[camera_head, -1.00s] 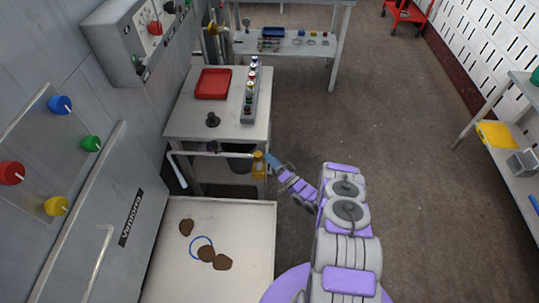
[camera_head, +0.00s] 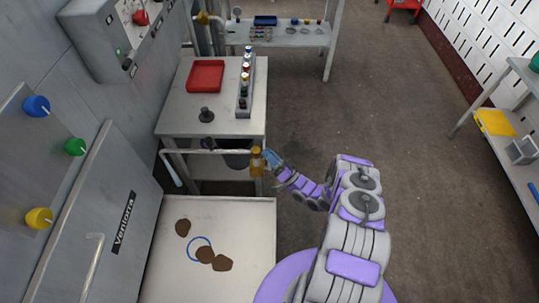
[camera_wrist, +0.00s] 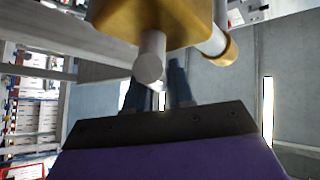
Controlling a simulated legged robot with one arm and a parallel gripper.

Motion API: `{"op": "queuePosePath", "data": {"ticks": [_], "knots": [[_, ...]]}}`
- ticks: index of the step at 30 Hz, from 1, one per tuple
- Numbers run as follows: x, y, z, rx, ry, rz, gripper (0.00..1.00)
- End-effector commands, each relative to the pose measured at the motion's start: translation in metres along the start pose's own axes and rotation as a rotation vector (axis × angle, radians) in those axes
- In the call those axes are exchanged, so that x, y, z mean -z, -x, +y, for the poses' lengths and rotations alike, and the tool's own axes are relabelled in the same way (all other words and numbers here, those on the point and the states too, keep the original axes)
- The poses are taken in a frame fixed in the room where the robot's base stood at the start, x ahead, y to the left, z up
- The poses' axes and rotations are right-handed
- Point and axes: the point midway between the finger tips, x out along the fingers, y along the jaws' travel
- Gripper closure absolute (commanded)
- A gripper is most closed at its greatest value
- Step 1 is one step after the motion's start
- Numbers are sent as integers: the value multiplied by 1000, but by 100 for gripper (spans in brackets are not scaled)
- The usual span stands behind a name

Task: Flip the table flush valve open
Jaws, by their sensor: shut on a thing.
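The table flush valve (camera_head: 257,162) is a brass-yellow fitting at the front right corner of the steel table, at the end of a grey pipe. In the wrist view its brass body (camera_wrist: 165,20) fills the top, with a round grey lever end (camera_wrist: 149,66) pointing toward the camera. My gripper (camera_head: 270,156) is right beside the valve's right side. In the wrist view my gripper's blue fingers (camera_wrist: 157,90) are shut on the valve's handle, just behind and below the grey end. The brass body and lever partly hide the fingertips, so the exact contact is hidden.
The steel table (camera_head: 185,105) holds a red tray (camera_head: 206,76), a rack of bottles (camera_head: 245,88) and a dark plunger-like object (camera_head: 206,114). A pale floor tray (camera_head: 165,270) with brown lumps and a blue ring lies in front. The floor on the right is clear.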

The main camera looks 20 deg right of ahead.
Motion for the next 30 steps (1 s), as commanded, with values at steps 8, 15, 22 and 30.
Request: {"op": "queuePosePath", "data": {"ticks": [8,15,22,30], "knots": [[0,-1,0,2,-1,0,58],[0,-1,0,1,-1,0,58],[18,-12,-14,1,0,0,58],[23,5,-46,-5,-4,3,58]]}}
